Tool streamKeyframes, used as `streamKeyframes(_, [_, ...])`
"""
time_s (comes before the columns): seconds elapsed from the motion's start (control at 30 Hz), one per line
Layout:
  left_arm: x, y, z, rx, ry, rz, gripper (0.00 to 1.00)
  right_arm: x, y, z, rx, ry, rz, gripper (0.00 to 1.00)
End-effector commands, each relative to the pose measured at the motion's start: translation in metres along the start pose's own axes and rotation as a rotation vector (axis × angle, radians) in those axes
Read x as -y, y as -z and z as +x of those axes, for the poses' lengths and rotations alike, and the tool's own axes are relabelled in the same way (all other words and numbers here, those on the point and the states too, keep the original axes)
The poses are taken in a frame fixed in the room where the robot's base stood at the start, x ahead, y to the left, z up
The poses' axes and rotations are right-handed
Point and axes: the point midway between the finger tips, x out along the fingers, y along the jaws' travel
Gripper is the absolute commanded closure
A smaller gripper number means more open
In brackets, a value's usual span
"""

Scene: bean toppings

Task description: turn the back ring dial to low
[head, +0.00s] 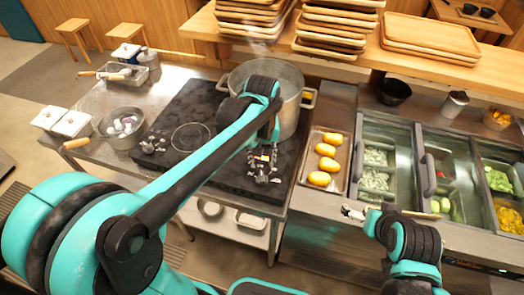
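The black cooktop (200,112) has a marked front ring (190,136) with a large steaming steel pot (290,78) behind it. One cluster of small dark and silver dials (152,145) sits at the cooktop's left edge. Another cluster of dials (263,178) shows at its front right. My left arm crosses the cooktop, and its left gripper (262,162) points down at the front-right dials. Its fingers are small and partly hidden, so contact and opening cannot be told. My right gripper (352,212) is by the counter's front edge, below the potato tray; its opening is unclear.
A tray of several yellow potatoes (325,158) lies right of the cooktop, beside sunken topping bins (377,158). A metal bowl (122,127) and white-lidded boxes (70,123) stand at the left. Stacked wooden trays (335,22) sit on the shelf behind.

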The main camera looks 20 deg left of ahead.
Motion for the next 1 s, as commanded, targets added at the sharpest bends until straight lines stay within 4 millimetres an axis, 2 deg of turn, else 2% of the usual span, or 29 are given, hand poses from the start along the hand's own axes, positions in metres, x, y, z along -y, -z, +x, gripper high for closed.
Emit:
streamKeyframes(0.1, [0.0, 0.0, -0.021, 0.0, 0.0, 0.0, 0.66, 0.0, 0.0, 0.0, 0.0, 0.0, 0.0, 0.0])
streamKeyframes(0.3, [0.0, 0.0, -0.039, 0.0, 0.0, 0.0, 0.66, 0.0, 0.0, 0.0, 0.0, 0.0, 0.0, 0.0])
streamKeyframes(0.87, [0.001, -0.001, -0.041, -0.002, -0.001, 0.001, 0.66, 0.0, 0.0, 0.0, 0.0, 0.0, 0.0, 0.0])
streamKeyframes(1.0, [0.009, -0.01, -0.042, -0.048, -0.022, 0.029, 0.66, 0.0, 0.0, 0.001, 0.0, 0.0, 0.0, 0.0])
